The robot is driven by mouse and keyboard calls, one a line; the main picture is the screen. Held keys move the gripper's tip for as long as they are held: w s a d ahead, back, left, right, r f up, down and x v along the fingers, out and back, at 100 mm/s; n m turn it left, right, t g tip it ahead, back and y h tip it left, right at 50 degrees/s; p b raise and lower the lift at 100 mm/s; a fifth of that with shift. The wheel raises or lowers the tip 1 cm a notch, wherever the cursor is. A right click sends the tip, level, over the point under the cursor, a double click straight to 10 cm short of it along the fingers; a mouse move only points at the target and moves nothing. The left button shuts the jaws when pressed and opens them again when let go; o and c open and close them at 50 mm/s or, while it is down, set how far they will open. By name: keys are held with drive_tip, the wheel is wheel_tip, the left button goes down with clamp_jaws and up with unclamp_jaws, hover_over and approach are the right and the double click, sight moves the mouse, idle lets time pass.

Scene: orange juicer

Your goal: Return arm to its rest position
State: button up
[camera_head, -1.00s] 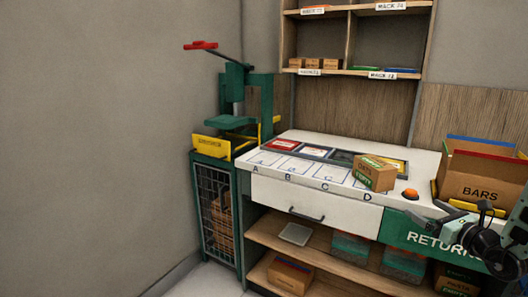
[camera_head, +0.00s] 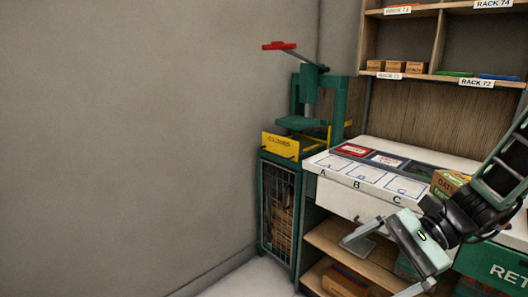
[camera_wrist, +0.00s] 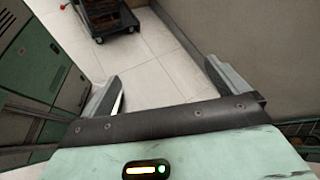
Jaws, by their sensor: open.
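My gripper (camera_head: 380,262) is at the lower right of the head view, in front of the workbench's drawer and lower shelves. Its two fingers are spread apart with nothing between them. My arm reaches in from the right edge and hides part of the bench. In the wrist view my gripper (camera_wrist: 160,90) shows both fingers apart, with the pale tiled floor (camera_wrist: 155,62) beyond them.
The white bench top (camera_head: 375,182) has areas lettered A, B and C. A cardboard box (camera_head: 446,184) stands partly behind my arm. A green press (camera_head: 318,105) stands on a wire-fronted cabinet (camera_head: 278,215) at left. A dark cart (camera_wrist: 105,15) stands farther off.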

drive_tip(key=s+a+n+h, duration=0.3)
drive_tip(key=s+n+h, duration=0.2)
drive_tip(key=n, duration=0.5)
drive_tip(key=s+a+n+h, duration=0.4)
drive_tip(key=s+n+h, duration=0.2)
drive_tip(key=s+n, duration=0.3)
drive_tip(key=shift+s+r+n+t, duration=0.3)
drive_tip(key=shift+r+n, duration=0.15)
drive_tip(key=shift+n, duration=0.15)
drive_tip(key=shift+a, duration=0.1)
